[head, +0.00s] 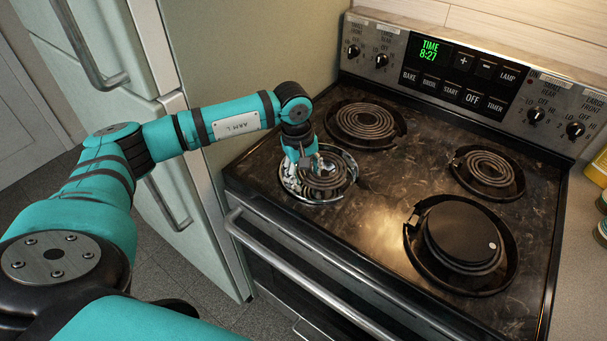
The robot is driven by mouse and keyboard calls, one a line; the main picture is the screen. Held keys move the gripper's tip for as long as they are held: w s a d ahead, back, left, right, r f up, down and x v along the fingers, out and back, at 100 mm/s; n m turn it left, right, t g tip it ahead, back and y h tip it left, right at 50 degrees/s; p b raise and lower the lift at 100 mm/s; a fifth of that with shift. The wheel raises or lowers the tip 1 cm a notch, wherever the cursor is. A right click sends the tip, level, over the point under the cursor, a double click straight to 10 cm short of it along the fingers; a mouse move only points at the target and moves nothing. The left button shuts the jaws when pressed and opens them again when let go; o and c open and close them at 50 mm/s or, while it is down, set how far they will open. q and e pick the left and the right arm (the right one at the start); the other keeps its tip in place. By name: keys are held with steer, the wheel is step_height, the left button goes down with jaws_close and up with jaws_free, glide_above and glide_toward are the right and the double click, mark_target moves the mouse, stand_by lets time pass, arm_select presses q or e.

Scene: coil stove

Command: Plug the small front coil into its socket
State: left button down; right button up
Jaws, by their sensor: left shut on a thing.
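The small front coil (328,176) is a dark spiral at the front left of the stove. It lies in or just over a shiny metal drip pan (291,184); I cannot tell whether it is fully seated. My left gripper (304,167) points down over the pan's left side and is shut on the coil near its left edge. The socket cannot be made out; the gripper and the coil cover that part of the pan. My right gripper is not in view.
A large coil (366,122) sits at the back left and a smaller coil (489,171) at the back right. A black round pan or cover (464,236) lies on the front right burner. The control panel (450,75) rises behind. The oven handle (300,278) runs along the front.

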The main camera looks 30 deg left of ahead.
arm_select(q)
steer(key=shift+s+f, duration=0.15)
steer(key=shift+f, duration=0.15)
steer(key=shift+s+a+r, duration=0.1)
steer(key=shift+s+a, duration=0.05)
steer(key=shift+a, duration=0.2)
steer(key=shift+a, duration=0.15)
steer(key=c, duration=0.5)
jaws_free()
steer(key=shift+c, duration=0.2)
steer(key=shift+a, duration=0.1)
steer(key=shift+r+p, duration=0.8)
steer(key=shift+r, duration=0.65)
steer(key=shift+r+p, duration=1.35)
steer(key=shift+r, duration=1.4)
